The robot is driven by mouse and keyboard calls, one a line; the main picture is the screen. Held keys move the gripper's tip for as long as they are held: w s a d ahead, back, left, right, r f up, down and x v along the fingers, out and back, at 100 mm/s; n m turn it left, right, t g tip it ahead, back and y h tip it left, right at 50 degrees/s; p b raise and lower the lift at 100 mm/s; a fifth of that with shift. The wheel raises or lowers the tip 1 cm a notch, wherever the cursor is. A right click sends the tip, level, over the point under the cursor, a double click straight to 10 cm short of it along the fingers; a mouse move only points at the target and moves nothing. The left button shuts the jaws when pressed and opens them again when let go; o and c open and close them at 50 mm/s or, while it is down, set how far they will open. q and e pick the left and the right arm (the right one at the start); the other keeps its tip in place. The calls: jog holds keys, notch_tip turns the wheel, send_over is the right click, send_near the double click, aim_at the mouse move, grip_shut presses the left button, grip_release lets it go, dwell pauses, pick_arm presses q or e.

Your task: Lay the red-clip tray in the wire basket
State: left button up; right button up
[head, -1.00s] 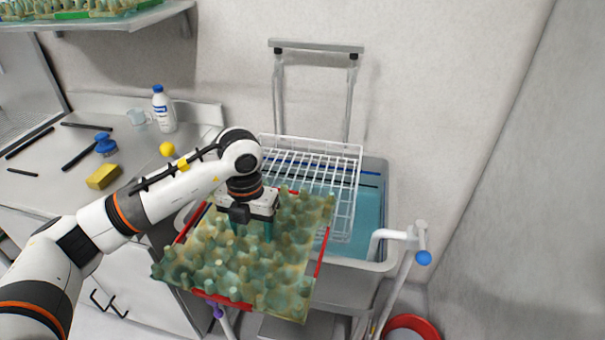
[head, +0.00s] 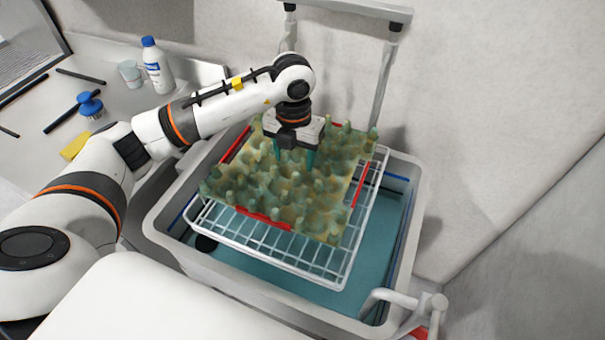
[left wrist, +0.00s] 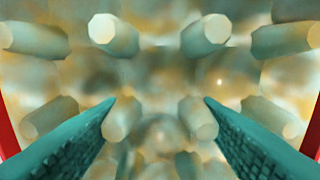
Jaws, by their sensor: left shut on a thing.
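The red-clip tray (head: 317,205) is a mottled green and tan egg tray with red clips along its edges. My left gripper (head: 294,160) is shut on it near its far middle, and the tray hangs level over the wire basket (head: 225,230). I cannot tell whether the tray touches the basket. The white wire basket shows at the tray's near and right sides; the rest is hidden under the tray. In the left wrist view the two teal fingers (left wrist: 160,105) reach down among the tray's pegs (left wrist: 205,32). My right gripper is not in view.
The basket sits over a grey tub (head: 158,232) with teal water (head: 388,230). A white tap (head: 400,303) stands at the tub's near right. A metal frame (head: 385,75) rises behind. The counter at left holds a bottle (head: 155,68), cup (head: 130,74), blue brush (head: 90,104) and yellow sponge (head: 75,147).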

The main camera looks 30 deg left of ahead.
aim_at(294, 167)
pick_arm(q)
jog(key=f, duration=0.2)
jog(key=f+p, duration=0.1)
jog(key=f, duration=0.1)
jog(key=shift+s+f, duration=0.1)
jog(key=shift+s, duration=0.2)
notch_tip(294, 167, down, 4)
jog(key=shift+w+f+p, duration=0.1)
jog(key=shift+f+p, duration=0.05)
jog(key=shift+p, duration=0.45)
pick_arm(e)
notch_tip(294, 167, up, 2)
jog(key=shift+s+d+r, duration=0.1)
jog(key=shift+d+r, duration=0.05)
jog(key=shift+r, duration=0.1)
pick_arm(q)
jog(key=shift+f, duration=0.1)
jog(key=o, duration=0.8)
jog(key=shift+f, duration=0.15)
jog(key=o, duration=0.4)
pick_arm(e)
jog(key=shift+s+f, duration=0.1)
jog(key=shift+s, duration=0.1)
